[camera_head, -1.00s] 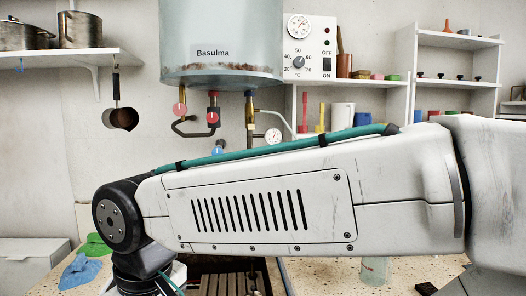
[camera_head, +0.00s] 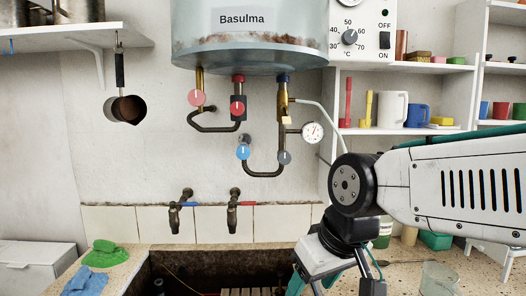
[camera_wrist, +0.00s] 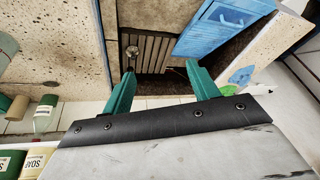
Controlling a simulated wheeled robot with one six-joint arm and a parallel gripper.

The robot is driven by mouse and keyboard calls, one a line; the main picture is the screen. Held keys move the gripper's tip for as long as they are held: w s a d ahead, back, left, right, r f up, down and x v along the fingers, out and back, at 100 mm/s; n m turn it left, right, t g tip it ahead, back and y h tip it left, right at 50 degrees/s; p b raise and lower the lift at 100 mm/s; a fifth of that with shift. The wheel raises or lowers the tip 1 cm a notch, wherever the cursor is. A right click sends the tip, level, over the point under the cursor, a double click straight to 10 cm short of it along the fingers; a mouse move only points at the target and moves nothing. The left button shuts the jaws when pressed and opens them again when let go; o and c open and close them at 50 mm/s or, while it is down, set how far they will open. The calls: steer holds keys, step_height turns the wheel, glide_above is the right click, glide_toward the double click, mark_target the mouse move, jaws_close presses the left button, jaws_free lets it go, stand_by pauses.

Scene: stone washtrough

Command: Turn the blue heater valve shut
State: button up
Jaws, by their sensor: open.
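The blue heater valve (camera_head: 243,152) is a round blue knob with a pale mark. It sits on a looped pipe below the heater tank (camera_head: 250,30), in the middle of the head view. My gripper (camera_head: 312,286) is low and right of the valve, well apart from it, partly cut off by the frame's bottom edge. In the wrist view my gripper's teal fingers (camera_wrist: 159,70) are spread with nothing between them, pointing over the trough. The valve is not in the wrist view.
A pink valve (camera_head: 196,97), a red valve (camera_head: 238,108) and a grey valve (camera_head: 284,157) are on nearby pipes. A gauge (camera_head: 312,132) juts out right. Two taps (camera_head: 233,210) are below. A blue washboard (camera_wrist: 222,28) stands by the trough slats (camera_wrist: 152,50).

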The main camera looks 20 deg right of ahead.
steer(key=w+a+r+n+t+y, duration=0.1)
steer(key=w+a+r+t, duration=0.25)
steer(key=w, duration=0.65)
steer(key=w+a+r+t, duration=0.2)
steer(key=w+r+t, duration=0.15)
steer(key=w, duration=0.55)
steer(key=m+t+h, duration=0.3)
steer(key=t+h, duration=0.3)
glide_toward(243, 153)
steer(key=w, duration=0.2)
steer(key=w+f, duration=0.1)
steer(key=w, duration=0.1)
steer(key=shift+w+a, duration=0.15)
steer(key=shift+w, duration=0.05)
steer(key=shift+w+d+r+m+h, duration=0.15)
steer(key=shift+w+d+m+h, duration=0.35)
steer(key=shift+h, duration=0.5)
steer(key=shift+w+d, duration=0.1)
steer(key=shift+w, duration=0.25)
steer(key=x, duration=0.6)
steer(key=shift+w+d+r, duration=0.1)
steer(key=shift+w, duration=0.25)
steer(key=c, duration=1)
